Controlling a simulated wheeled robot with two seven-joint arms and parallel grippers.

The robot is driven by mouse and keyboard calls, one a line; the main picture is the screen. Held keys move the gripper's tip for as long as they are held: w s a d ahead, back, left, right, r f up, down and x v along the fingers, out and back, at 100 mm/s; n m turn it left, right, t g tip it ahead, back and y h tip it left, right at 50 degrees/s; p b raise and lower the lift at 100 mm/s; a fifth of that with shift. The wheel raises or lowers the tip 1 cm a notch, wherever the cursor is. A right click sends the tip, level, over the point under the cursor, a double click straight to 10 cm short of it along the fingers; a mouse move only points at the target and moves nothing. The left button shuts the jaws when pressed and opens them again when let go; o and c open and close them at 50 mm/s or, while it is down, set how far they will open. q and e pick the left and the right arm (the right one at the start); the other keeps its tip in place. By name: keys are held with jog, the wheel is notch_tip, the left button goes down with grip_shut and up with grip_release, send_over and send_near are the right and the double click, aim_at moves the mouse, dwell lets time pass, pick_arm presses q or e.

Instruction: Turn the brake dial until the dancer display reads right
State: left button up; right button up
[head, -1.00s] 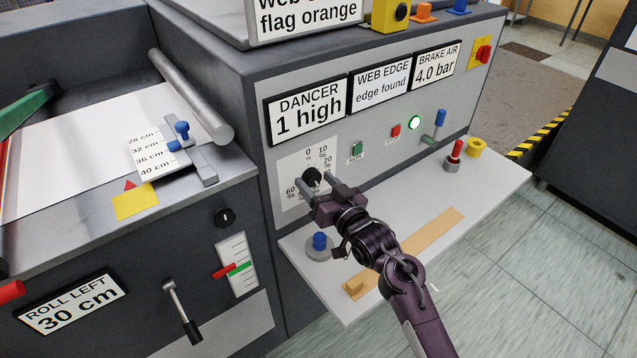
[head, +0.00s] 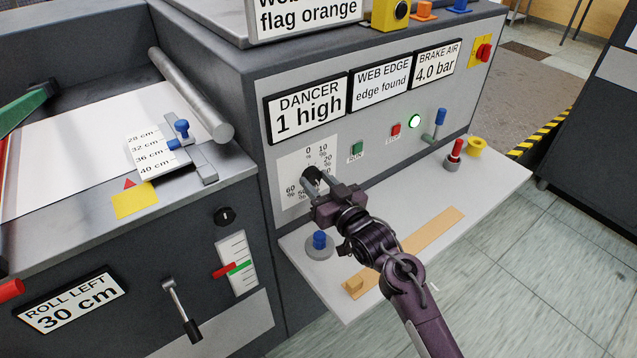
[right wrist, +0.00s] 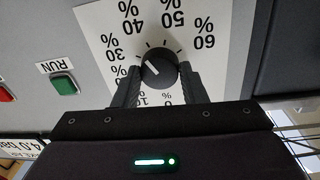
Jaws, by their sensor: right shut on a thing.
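The black brake dial (head: 311,175) sits on a white percent scale card (head: 290,190) on the machine's front panel. In the right wrist view the dial (right wrist: 158,72) has a white pointer mark toward the picture's left side, roughly by 30 %; the exact reading is unclear. My right gripper (head: 324,186) is shut on the dial, a finger on each side in the wrist view (right wrist: 159,85). The dancer display (head: 307,108) reads "1 high". My left gripper is not in view.
Beside it, displays read "edge found" (head: 381,88) and "4.0 bar" (head: 436,66). Green (head: 357,148) and red (head: 395,130) buttons and a blue-knobbed lever (head: 437,124) are right of the dial. The shelf below holds a blue knob (head: 319,240) and a tan strip (head: 430,235).

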jog(key=n+b, duration=0.1)
jog(key=n, duration=0.5)
jog(key=shift+y, duration=0.3)
dwell(0.4)
jog(key=o, duration=1)
jog(key=shift+s+d+f, duration=0.15)
jog(key=shift+s+d, duration=0.1)
jog(key=shift+s, duration=0.05)
jog(key=b+v, duration=0.1)
jog(key=v, duration=0.6)
